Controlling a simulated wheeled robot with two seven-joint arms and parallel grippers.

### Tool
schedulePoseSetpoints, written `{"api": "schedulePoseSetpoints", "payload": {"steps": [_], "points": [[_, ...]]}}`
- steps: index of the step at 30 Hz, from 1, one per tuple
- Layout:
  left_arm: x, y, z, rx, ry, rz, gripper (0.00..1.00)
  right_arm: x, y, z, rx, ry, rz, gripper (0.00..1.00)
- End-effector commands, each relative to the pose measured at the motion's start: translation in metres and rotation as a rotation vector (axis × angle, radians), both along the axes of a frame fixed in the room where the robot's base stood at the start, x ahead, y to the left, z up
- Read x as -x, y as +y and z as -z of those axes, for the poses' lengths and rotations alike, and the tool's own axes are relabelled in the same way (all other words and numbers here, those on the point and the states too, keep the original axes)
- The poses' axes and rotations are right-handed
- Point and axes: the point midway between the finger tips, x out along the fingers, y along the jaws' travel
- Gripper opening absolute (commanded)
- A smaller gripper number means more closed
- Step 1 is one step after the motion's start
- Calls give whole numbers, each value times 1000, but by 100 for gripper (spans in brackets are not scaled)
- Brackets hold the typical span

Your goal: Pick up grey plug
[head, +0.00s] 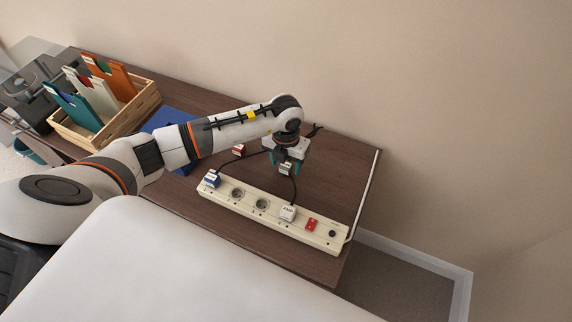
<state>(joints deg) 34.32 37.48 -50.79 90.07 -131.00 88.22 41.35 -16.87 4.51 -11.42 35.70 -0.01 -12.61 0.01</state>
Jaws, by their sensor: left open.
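A small pale grey plug (286,169) shows just below my left gripper (284,162), between its teal fingertips. The left gripper points down and is open, with a finger on either side of the plug. I cannot tell whether the fingers touch it. The gripper body hides part of the plug. My right gripper is not in view.
A cream power strip (328,239) lies in front of the gripper, with a blue plug (212,179) and a white plug (288,213) on it. A red plug (238,149) lies behind the strip. Dark cables run nearby. A wooden crate (146,102) with folders stands at the left. The wall is close behind the brown table (345,170).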

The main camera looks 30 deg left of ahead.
Motion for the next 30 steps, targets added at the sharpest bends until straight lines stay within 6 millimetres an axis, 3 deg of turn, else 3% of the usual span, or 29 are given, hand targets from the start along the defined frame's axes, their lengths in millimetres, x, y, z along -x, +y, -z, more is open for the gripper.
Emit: {"api": "schedulePoseSetpoints", "payload": {"steps": [6,13,22,30], "points": [[0,0,22,0,0,1,56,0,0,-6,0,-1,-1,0],[0,0,23,1,-1,2,56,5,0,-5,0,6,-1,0],[0,0,23,1,-1,1,8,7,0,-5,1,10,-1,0],[-1,0,20,1,-2,1,8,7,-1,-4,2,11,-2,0]]}}
